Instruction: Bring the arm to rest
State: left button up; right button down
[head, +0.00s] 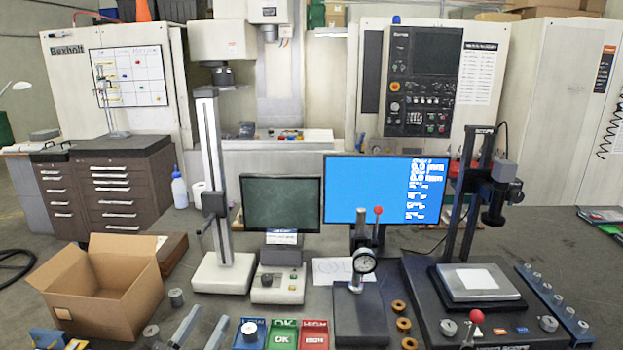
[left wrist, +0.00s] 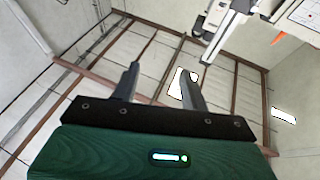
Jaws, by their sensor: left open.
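My left gripper (head: 210,314) shows at the bottom edge of the head view, its two grey fingers pointing up and away from me. The fingers are apart with nothing between them. In the left wrist view the same gripper (left wrist: 157,78) is open and empty, its fingers on a dark bar, pointing towards the ceiling and upper walls. The rest of the left arm is out of the head view. My right gripper is not in view.
An open cardboard box (head: 100,290) stands left of the gripper. A grey cylinder (head: 176,297) is close by. Blue, green (head: 282,336) and red (head: 314,336) trays lie to the right. A height gauge (head: 222,275), dial gauge stand (head: 360,310) and scope (head: 470,270) stand beyond.

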pick_arm(q)
jog(key=s+a+f+n+g+y, duration=0.3)
jog(key=s+a+f+g+y, duration=0.15)
jog(key=f, duration=0.35)
jog(key=s+a+f+n+g+y, duration=0.3)
jog(key=f+y, duration=0.3)
jog(key=f, duration=0.2)
jog(key=s+d+f+m+g+h, duration=0.1)
jog(key=s+d+f+m+g, duration=0.1)
jog(key=s+f+g, duration=0.5)
jog(key=s+d+f+m+g+h, duration=0.1)
jog(key=s+d+f+g+h, duration=0.2)
jog(key=s, duration=0.8)
notch_tip(320, 180, down, 33)
jog(key=a+g+y, duration=0.1)
jog(key=a, duration=0.1)
jog(key=s+a+f+g, duration=0.1)
jog(key=s+a+f, duration=0.2)
jog(key=s+f, duration=1.5)
jog(key=shift+s+m, duration=0.4)
jog(key=shift+s, duration=0.25)
jog(key=shift+f+g+y, duration=0.1)
jog(key=shift+g+y, duration=0.15)
